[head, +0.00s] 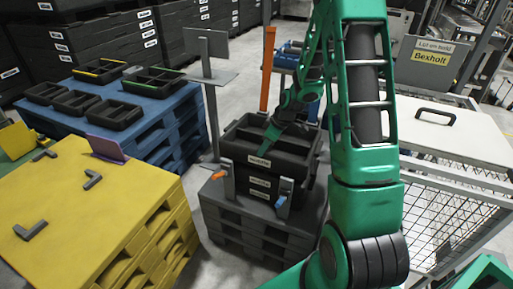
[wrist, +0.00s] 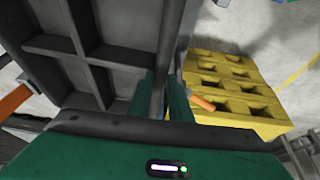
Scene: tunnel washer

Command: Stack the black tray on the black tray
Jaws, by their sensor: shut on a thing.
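A black tray (head: 243,135) with inner compartments and a pale label sits at the top of a stack in the middle of the head view. Another black tray (head: 243,184) with a similar label is directly below it. I cannot tell whether the two touch fully. My gripper (head: 270,136) reaches down to the upper tray. In the wrist view my green fingers (wrist: 165,98) are shut on the wall of this tray (wrist: 85,50), one on each side; its divided inside fills the upper left. The lower tray's far side is hidden.
The stack stands on a dark pallet (head: 250,222) with upright brackets, one with an orange tab (head: 218,175) and one with a blue tab (head: 286,185). A wire cage (head: 450,185) stands right.

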